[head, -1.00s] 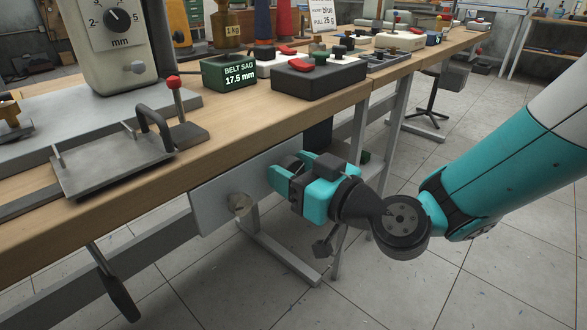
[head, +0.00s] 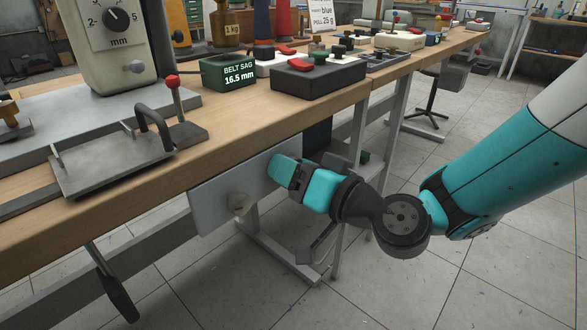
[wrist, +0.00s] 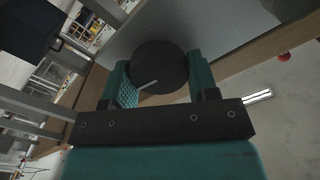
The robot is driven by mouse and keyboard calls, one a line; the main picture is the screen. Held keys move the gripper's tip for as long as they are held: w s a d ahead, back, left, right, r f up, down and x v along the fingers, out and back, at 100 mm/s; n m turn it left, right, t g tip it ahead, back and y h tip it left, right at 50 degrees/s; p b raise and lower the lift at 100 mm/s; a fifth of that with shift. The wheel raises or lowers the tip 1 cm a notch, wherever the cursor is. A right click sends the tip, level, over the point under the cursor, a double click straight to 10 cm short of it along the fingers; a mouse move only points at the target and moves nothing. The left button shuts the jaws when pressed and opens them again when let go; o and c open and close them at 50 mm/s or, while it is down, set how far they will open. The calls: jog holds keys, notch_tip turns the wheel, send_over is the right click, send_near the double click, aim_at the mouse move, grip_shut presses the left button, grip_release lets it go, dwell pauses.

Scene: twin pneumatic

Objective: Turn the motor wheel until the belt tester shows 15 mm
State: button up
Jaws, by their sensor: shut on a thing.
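The belt tester (head: 229,73) is a green box on the bench and its display reads BELT SAG 16.5 mm. My gripper (head: 283,172) is at the grey plate below the bench's front edge. In the wrist view my gripper (wrist: 158,85) is shut on a dark round wheel (wrist: 158,66), with one teal finger on each side. A pale line shows on the wheel's face. In the head view the wheel is hidden behind my gripper.
The wooden bench top (head: 230,120) lies just above. A lever with a dark grip (head: 118,295) hangs at lower left.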

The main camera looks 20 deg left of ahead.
jog(key=m, duration=0.4)
jog(key=shift+p, duration=0.4)
jog(key=shift+w+d+f+m+p, duration=0.1)
jog(key=shift+m+p, duration=0.1)
jog(key=shift+m, duration=0.65)
jog(key=shift+f+m+p, duration=0.1)
jog(key=shift+m+p, duration=0.05)
jog(key=shift+m, duration=0.7)
jog(key=o, duration=0.9)
jog(key=shift+o, duration=0.2)
